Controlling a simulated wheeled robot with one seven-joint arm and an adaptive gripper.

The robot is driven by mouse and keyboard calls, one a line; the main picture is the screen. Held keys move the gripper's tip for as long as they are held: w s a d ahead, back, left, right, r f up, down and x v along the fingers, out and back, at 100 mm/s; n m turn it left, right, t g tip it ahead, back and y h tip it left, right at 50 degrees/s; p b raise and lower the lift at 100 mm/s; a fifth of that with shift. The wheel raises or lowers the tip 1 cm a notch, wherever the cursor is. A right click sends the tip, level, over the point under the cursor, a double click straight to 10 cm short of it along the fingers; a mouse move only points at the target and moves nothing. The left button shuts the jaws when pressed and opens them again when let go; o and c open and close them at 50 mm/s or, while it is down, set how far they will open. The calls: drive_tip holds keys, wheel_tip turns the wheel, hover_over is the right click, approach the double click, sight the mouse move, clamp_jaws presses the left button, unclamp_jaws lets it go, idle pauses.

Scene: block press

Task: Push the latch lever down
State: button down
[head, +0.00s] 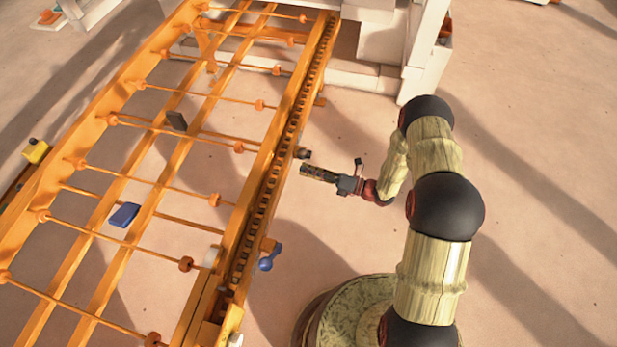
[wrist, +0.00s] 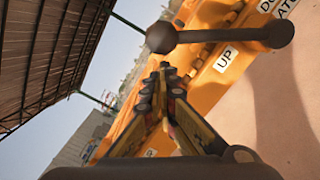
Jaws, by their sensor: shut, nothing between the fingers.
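The latch lever (wrist: 222,37) is a dark bar with a round ball at each end. It runs across the top of the wrist view, against an orange beam (wrist: 213,85) with white labels, one reading UP. In the head view the small dark lever (head: 304,153) juts from the right side of the orange frame. My gripper (head: 304,170) is beside it, pointing left at the frame. In the wrist view my gripper's fingertips (wrist: 165,70) are together and empty, just below the lever's left ball in the picture. I cannot tell whether they touch it.
The orange frame (head: 115,88) with crossing rods fills the left of the head view. A blue block (head: 124,215) and a dark block (head: 177,121) are in it. A blue knobbed part (head: 267,262) sits lower on its right side. White structures (head: 375,45) stand behind.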

drive_tip(key=shift+r, duration=0.1)
idle(0.3)
drive_tip(key=shift+w+d+r+m+p, duration=0.15)
drive_tip(key=shift+w+r+m+p, duration=0.25)
drive_tip(key=shift+p, duration=0.1)
drive_tip(key=w+d+r+m+p, duration=0.2)
drive_tip(key=w+m, duration=0.3)
drive_tip(key=w, duration=0.3)
drive_tip(key=w+d+r+m+h+p, duration=0.1)
drive_tip(key=w+d+r+m+p, duration=0.1)
drive_tip(key=w+d+m, duration=0.2)
drive_tip(key=w+m, duration=0.2)
drive_tip(key=w, duration=0.2)
drive_tip(key=shift+w+r, duration=0.3)
drive_tip(key=shift+w, duration=0.05)
drive_tip(key=shift+w+d+r, duration=0.1)
drive_tip(key=shift+r, duration=0.05)
